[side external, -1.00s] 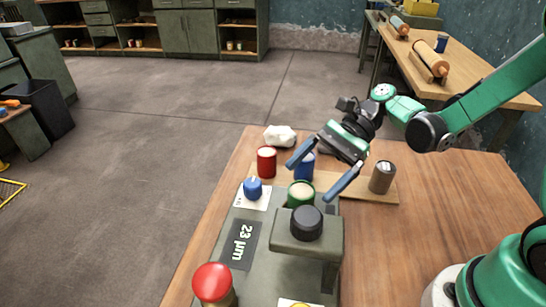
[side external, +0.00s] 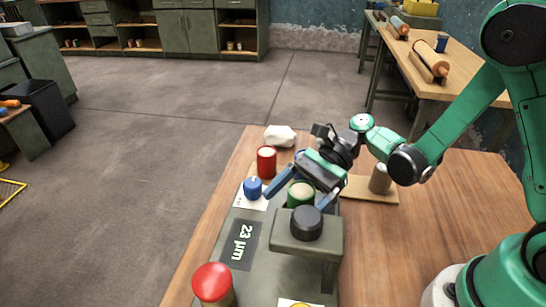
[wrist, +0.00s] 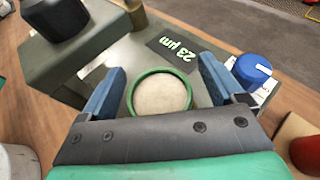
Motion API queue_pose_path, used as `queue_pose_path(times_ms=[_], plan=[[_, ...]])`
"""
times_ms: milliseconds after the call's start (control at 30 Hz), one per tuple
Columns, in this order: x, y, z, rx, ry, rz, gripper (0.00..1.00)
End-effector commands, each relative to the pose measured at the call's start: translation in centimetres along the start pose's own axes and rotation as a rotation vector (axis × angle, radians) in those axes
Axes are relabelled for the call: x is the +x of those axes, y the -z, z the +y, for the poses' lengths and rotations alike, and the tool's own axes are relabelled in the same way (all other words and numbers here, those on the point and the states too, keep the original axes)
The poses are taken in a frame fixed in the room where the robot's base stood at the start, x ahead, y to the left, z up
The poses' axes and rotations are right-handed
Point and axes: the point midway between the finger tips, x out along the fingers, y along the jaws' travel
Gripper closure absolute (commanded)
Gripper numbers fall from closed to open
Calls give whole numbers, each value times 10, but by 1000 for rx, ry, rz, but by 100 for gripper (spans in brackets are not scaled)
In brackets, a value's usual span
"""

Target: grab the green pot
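The green pot (side external: 300,195) is a short cylinder with a green rim and a pale top. It stands behind the black knob (side external: 306,223) of the grey machine. In the wrist view the green pot (wrist: 160,94) sits between the two blue fingers of my gripper (wrist: 160,85), with a gap on each side. My gripper (side external: 302,204) is open and low around the pot in the side view. The blue pot seen earlier is hidden behind my gripper.
A red pot (side external: 266,162), a white crumpled lump (side external: 280,136) and a grey pot (side external: 380,178) stand nearby. The grey machine (side external: 238,243) carries a blue knob (side external: 253,187) and a red button (side external: 212,282).

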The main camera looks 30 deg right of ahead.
Motion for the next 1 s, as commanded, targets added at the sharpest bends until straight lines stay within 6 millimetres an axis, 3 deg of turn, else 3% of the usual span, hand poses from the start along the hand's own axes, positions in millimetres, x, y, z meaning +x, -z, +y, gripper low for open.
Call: queue_pose_path(times_ms=[33,200,300,667,1000], plan=[[0,0,0,0,0,0,28],[0,0,0,0,0,0,76],[0,0,0,0,0,0,100],[-2,-4,0,0,0,0,100],[-14,-33,0,0,0,0,100]])
